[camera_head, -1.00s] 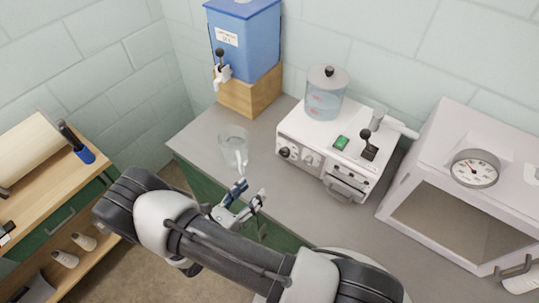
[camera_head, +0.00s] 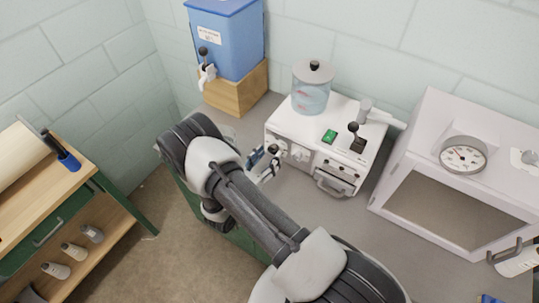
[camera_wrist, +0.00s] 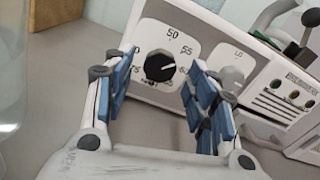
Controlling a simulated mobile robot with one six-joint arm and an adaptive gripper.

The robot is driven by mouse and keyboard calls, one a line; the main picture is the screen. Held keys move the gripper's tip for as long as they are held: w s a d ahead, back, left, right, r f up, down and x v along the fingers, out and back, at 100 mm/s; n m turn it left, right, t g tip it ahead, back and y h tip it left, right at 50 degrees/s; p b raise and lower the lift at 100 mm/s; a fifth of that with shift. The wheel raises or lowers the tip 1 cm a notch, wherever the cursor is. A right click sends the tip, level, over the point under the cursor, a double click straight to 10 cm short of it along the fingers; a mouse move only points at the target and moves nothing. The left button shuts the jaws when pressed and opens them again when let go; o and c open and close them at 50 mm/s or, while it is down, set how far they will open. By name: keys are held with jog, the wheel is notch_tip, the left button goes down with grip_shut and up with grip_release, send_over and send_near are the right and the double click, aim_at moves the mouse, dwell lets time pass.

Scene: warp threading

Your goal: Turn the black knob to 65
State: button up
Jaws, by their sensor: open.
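The black knob (camera_wrist: 160,66) sits on a white dial plate on the front of the white machine (camera_head: 283,122). In the wrist view, 50 is at the top, 55 at upper right, a partly hidden number starting with 6 at right, and 75 at left. The knob's white mark points right and slightly up, near that partly hidden number. My gripper (camera_wrist: 163,90) is open, with one blue-padded finger to each side of the knob in the picture; contact is not visible. In the head view, my gripper (camera_head: 266,163) is at the machine's front left corner and hides the knob.
The machine bears a clear lidded jar (camera_head: 311,92), a green switch (camera_head: 329,136) and a black-knobbed lever (camera_head: 354,136). A blue dispenser (camera_head: 228,40) stands behind left; a gauge-topped box (camera_head: 400,160) stands right.

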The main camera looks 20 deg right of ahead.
jog(key=shift+w+d, duration=0.45)
jog(key=shift+d, duration=0.15)
jog(key=shift+c, duration=0.3)
jog(key=c, duration=1)
